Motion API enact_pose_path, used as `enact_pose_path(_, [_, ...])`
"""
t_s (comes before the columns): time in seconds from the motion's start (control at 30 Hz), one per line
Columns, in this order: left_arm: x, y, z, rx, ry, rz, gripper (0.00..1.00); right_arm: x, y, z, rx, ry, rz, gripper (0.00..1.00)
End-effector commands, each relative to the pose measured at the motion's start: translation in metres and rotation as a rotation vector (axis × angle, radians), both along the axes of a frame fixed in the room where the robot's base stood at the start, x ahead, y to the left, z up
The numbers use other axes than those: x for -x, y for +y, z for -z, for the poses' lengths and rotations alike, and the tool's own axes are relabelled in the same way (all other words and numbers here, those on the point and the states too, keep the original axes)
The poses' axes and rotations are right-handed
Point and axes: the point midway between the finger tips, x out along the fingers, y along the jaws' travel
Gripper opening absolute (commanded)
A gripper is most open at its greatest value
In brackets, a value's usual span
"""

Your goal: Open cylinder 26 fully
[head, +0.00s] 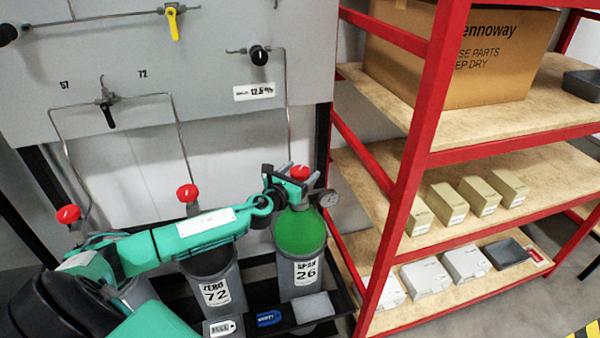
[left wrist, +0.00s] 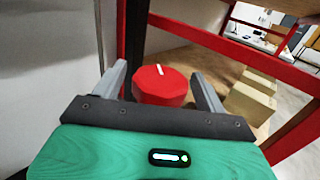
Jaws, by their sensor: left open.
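Cylinder 26 (head: 301,268) has a green top and a grey body with a label reading SPAN 26. It stands upright in the black rack. Its red valve knob (head: 299,172) is on top and also shows in the left wrist view (left wrist: 161,86), with a white mark on its upper face. My left gripper (head: 292,172) is at the knob. In the left wrist view its two fingers are open, one on each side of the knob, with visible gaps. A round gauge (head: 329,198) is at the right of the valve. My right gripper is not in view.
Cylinder 72 (head: 214,292), labelled ZERO, stands to the left, with a red knob (head: 187,193). Another red knob (head: 68,214) is farther left. A grey panel with valves and tubing is behind. A red shelf rack (head: 415,170) with boxes stands close on the right.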

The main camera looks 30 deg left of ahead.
Motion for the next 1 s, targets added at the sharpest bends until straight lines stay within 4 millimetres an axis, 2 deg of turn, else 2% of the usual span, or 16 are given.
enact_pose_path(0.13, [0.000, 0.000, 0.000, 0.000, 0.000, 0.000, 0.73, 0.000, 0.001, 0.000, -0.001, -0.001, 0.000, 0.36])
enact_pose_path(0.37, [0.000, 0.000, 0.000, 0.000, 0.000, 0.000, 0.29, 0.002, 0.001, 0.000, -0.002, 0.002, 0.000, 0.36])
enact_pose_path(0.7, [0.000, -0.001, -0.003, 0.002, 0.001, -0.042, 0.29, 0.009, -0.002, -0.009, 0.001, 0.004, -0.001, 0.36])
enact_pose_path(0.8, [0.000, -0.001, -0.004, 0.003, 0.001, -0.089, 0.29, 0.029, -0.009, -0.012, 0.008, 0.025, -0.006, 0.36])
enact_pose_path(1.0, [0.000, -0.003, -0.005, 0.006, 0.003, -0.235, 0.29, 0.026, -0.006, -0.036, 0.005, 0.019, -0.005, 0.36])
